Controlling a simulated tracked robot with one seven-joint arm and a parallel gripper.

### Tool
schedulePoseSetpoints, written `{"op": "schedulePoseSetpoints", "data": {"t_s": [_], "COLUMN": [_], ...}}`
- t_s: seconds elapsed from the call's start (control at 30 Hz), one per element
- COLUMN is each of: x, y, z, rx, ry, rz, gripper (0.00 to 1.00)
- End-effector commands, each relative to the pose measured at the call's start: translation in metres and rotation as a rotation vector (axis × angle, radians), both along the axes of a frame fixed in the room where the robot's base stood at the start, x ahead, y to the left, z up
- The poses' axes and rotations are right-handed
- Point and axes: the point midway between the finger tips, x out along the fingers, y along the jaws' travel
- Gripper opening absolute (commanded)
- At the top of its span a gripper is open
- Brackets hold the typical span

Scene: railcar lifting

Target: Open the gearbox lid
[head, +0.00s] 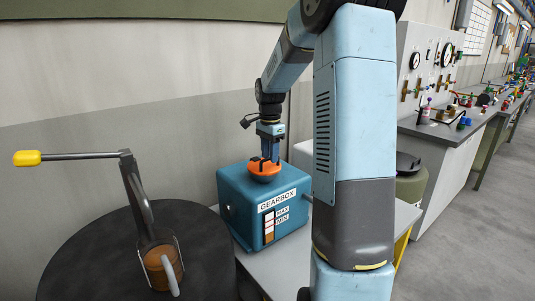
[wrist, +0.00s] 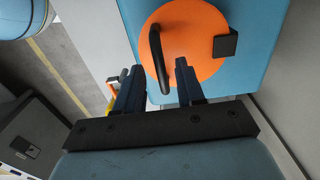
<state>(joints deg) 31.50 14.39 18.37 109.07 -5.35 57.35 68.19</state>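The blue gearbox (head: 264,209) stands on a grey surface, with "GEARBOX" and MAX/MIN labels on its front. Its round orange lid (head: 265,174) lies flat on top. In the wrist view the lid (wrist: 193,35) carries a curved black handle (wrist: 156,58) and a black block (wrist: 226,45) at its edge. My gripper (head: 267,160) points down just above the lid. In the wrist view my gripper (wrist: 158,76) is open, its two fingers on either side of the handle with gaps between. I cannot tell how far the fingertips are from the lid.
A grey wall is behind. A workbench (head: 450,130) with gauges and valves runs along the right, beside open floor (head: 470,220).

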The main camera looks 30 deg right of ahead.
Motion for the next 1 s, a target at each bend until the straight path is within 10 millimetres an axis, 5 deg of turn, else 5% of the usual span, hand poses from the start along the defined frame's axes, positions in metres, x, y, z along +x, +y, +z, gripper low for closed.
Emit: {"op": "schedulePoseSetpoints", "data": {"t_s": [0.2,0.6,1.0], "x": [0.0001,0.0,-0.0004], "y": [0.0002,0.0005,0.0005], "z": [0.0,0.0003,0.0001], "rx": [0.0,0.0,0.001], "ry": [0.0,0.0,0.002], "rz": [0.0,0.001,0.0], "gripper": [0.38,0.0,0.0]}}
